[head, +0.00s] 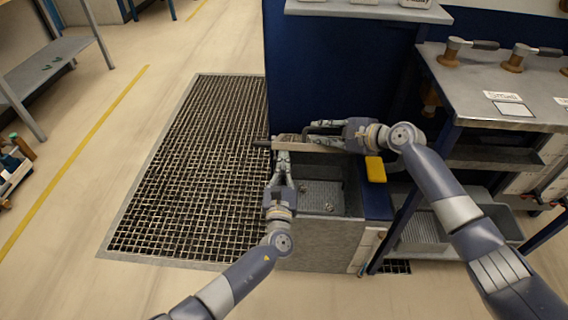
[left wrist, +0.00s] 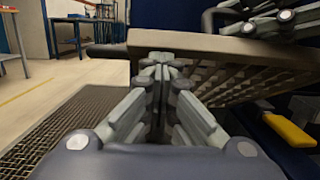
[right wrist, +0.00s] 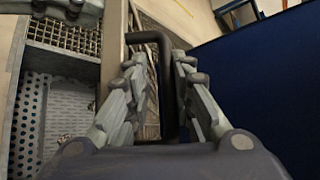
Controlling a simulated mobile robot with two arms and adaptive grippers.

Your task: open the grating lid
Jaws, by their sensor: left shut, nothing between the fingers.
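The grating lid (head: 295,144) is raised and tilted above the open basin (head: 322,194); in the head view it shows almost edge-on. Its slatted face shows in the left wrist view (left wrist: 235,80). My left gripper (head: 281,160) is shut and empty, just in front of the lid's edge; I cannot tell whether it touches. My right gripper (head: 325,136) is at the lid's far side. In the right wrist view its fingers (right wrist: 160,62) are apart, one on each side of the dark bent handle (right wrist: 167,85), with a gap showing beside the handle.
A yellow block (head: 375,169) sits on the blue cabinet ledge right of the basin. A metal workbench (head: 485,85) with valves stands at the right. A blue panel (head: 325,75) rises behind the lid. A floor grate (head: 190,165) lies left, with clear floor beyond.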

